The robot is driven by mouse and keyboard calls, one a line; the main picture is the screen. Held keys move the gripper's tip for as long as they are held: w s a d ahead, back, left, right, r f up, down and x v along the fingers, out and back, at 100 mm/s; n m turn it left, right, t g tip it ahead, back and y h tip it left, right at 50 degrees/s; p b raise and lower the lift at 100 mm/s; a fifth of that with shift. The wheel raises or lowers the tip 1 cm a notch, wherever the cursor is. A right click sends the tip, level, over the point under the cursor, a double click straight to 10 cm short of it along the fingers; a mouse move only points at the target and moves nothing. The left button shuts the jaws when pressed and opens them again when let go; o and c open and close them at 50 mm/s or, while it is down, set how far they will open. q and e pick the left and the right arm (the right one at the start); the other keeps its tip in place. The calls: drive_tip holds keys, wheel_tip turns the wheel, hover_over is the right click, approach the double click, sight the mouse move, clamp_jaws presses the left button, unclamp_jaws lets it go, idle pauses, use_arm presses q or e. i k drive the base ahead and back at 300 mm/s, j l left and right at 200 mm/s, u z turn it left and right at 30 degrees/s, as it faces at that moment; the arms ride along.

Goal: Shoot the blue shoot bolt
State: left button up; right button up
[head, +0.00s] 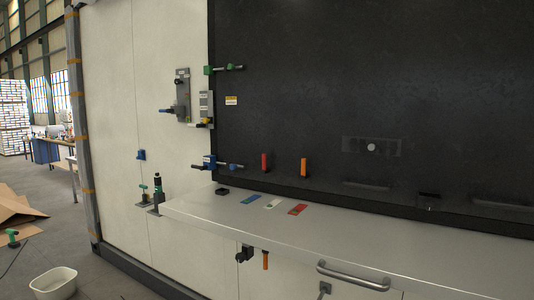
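The blue shoot bolt (209,162) is mounted at the left edge of the dark panel, low down, just above the grey ledge. A dark handle sticks out to its left. A dark rod with a blue piece (231,166) lies to its right against the dark panel. The fittings are small, so I cannot tell how far the bolt is shot. Neither of my grippers shows in the head view.
A similar green fitting (209,70) sits higher on the same edge. A grey plate (182,95) with a blue-tipped handle is on the pale wall. The grey ledge (330,222) carries coloured strips. A curved rail (352,276) juts from its front. A white tub (53,284) stands lower left.

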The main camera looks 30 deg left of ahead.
sight(233, 167)
drive_tip(key=j+z, duration=0.4)
drive_tip(key=j, duration=2)
